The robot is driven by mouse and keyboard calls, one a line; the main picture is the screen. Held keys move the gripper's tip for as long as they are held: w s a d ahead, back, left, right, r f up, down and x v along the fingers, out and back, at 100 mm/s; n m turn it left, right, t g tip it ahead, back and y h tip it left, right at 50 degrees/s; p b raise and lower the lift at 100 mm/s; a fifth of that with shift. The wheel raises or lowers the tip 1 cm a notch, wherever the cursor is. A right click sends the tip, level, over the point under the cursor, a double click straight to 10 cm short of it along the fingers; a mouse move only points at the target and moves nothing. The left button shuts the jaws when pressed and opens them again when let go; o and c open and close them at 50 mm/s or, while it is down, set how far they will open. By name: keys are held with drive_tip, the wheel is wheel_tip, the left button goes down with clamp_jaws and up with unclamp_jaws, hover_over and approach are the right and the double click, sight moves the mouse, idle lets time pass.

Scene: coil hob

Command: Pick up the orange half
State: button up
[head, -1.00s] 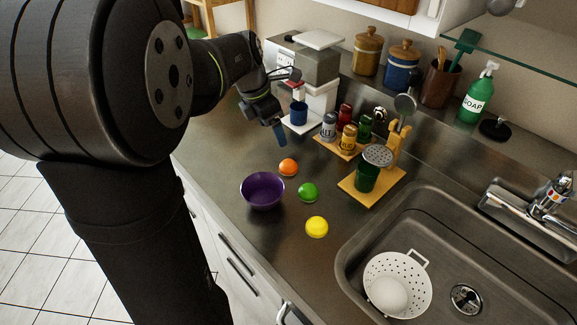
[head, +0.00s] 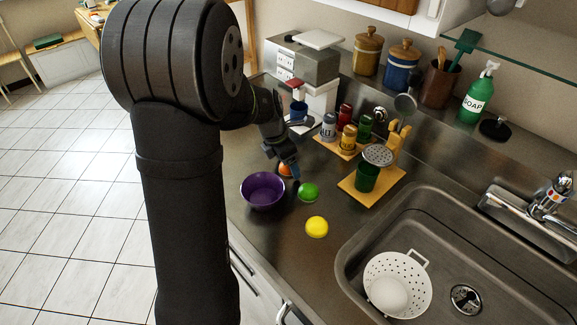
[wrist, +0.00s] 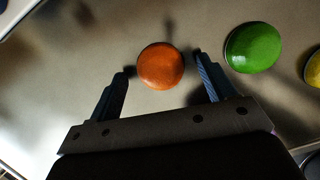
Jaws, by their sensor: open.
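The orange half (wrist: 161,66) lies on the metal counter, round side up, in the wrist view. In the head view the orange half (head: 285,170) is partly hidden by my gripper. My gripper (wrist: 162,70) is open and points down at it, with one blue finger on either side and the orange half near the fingertips. In the head view my gripper (head: 290,168) is low over the counter, just behind the purple bowl. I cannot tell whether a finger touches the orange half.
A green half (head: 308,191) lies close to the right, and a yellow half (head: 316,227) lies nearer the front. A purple bowl (head: 262,190) stands just left. A board with a grater and green cup (head: 367,177) is right, before the sink (head: 470,235).

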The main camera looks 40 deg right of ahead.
drive_tip(key=shift+f, duration=0.15)
drive_tip(key=c, duration=1)
drive_tip(key=shift+c, duration=0.3)
